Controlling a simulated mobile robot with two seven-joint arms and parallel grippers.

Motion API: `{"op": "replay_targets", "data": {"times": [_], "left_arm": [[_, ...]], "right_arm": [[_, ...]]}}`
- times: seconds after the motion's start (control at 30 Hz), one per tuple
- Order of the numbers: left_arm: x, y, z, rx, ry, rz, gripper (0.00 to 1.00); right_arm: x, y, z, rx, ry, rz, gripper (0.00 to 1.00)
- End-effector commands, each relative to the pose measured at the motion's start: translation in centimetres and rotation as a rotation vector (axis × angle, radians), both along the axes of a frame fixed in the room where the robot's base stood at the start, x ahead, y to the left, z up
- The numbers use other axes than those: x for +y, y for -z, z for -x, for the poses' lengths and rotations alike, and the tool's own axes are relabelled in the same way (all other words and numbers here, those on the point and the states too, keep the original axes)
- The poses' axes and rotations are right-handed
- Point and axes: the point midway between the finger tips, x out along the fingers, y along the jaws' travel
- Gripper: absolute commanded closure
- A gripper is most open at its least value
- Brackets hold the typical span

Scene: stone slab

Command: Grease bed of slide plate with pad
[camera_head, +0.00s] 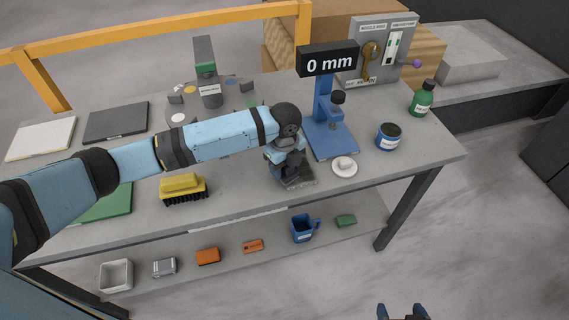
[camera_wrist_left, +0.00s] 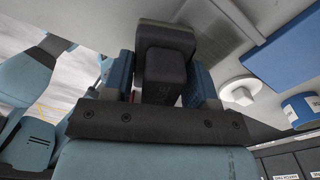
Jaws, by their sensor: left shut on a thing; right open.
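My left gripper (camera_head: 288,178) is low over the slab, shut on a dark block (camera_wrist_left: 165,62) that sits between its blue fingers in the left wrist view. Faint lettering marks the block's side. A grey metal plate (camera_head: 306,181) lies under and beside the gripper, and its edge shows in the left wrist view (camera_wrist_left: 208,22); whether the block touches it is hidden. A small white dish (camera_head: 345,173) with a pale lump on it stands just right of the gripper. My right gripper (camera_head: 402,310) is open and empty at the bottom edge, off the slab.
A blue stand (camera_head: 333,140) with a "0 mm" display is behind the dish. A blue tin (camera_head: 389,137) and a green bottle (camera_head: 422,100) stand right. A yellow brush (camera_head: 183,187) lies left. A lower shelf (camera_head: 225,262) holds several small items. The slab's front right is clear.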

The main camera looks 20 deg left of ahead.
Motion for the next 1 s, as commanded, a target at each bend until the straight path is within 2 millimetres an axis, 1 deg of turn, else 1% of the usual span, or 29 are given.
{"op": "replay_targets", "data": {"times": [0.87, 1.0], "left_arm": [[-0.1, 1.6, 0.0, 0.0, 0.0, 0.0, 0.66], [-0.7, 1.5, -0.4, 0.0, 0.001, 0.001, 0.66]], "right_arm": [[0.1, 0.3, 0.0, 0.0, -0.001, -0.001, 0.19], [0.0, 0.1, 0.0, 0.0, -0.001, -0.001, 0.19]]}}
